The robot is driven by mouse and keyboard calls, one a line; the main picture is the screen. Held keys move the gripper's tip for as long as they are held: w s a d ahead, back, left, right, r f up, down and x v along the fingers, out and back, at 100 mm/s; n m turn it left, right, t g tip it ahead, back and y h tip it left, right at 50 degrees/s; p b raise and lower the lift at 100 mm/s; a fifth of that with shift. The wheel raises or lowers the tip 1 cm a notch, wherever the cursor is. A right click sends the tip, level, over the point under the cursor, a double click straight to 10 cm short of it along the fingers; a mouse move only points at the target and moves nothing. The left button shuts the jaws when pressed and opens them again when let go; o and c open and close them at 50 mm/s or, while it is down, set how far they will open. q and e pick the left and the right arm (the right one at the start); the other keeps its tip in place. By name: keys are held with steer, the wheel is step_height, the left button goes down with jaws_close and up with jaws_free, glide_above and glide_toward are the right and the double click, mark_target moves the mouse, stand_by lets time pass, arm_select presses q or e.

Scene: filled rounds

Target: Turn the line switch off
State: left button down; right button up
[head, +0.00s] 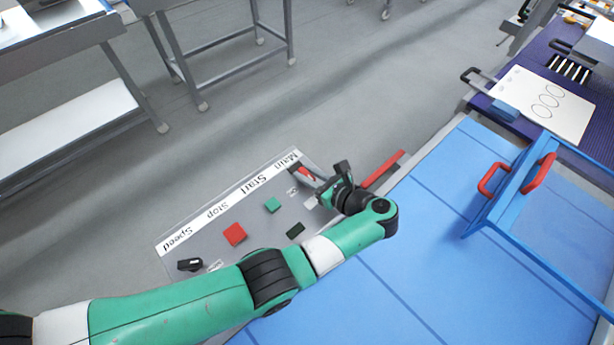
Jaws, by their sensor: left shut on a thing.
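The grey control panel (222,258) lies left of the blue belt, with a white label strip reading Main, Start, Stop and Speed. The main switch (304,171), with a red part, sits under the Main label. My left gripper (313,184) comes over the panel from the belt side and is shut on the main switch. The gripper body hides part of the switch, so its exact setting cannot be told. My right gripper is not in view.
The panel also carries a green button (272,205), a red button (234,234), a dark block (295,230) and a black speed knob (189,265). A red bar (383,170) lies beside the gripper. A blue-framed guard (508,188) with red handles stands over the blue belt (440,240).

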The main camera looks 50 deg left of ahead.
arm_select(q)
steer(key=c, duration=0.7)
jaws_free()
steer(key=shift+a, duration=0.1)
steer(key=b+v, duration=0.3)
steer(key=v, duration=0.8)
steer(key=shift+f, duration=0.1)
steer(key=shift+d+r, duration=0.2)
steer(key=shift+d, duration=0.2)
steer(key=shift+a, duration=0.1)
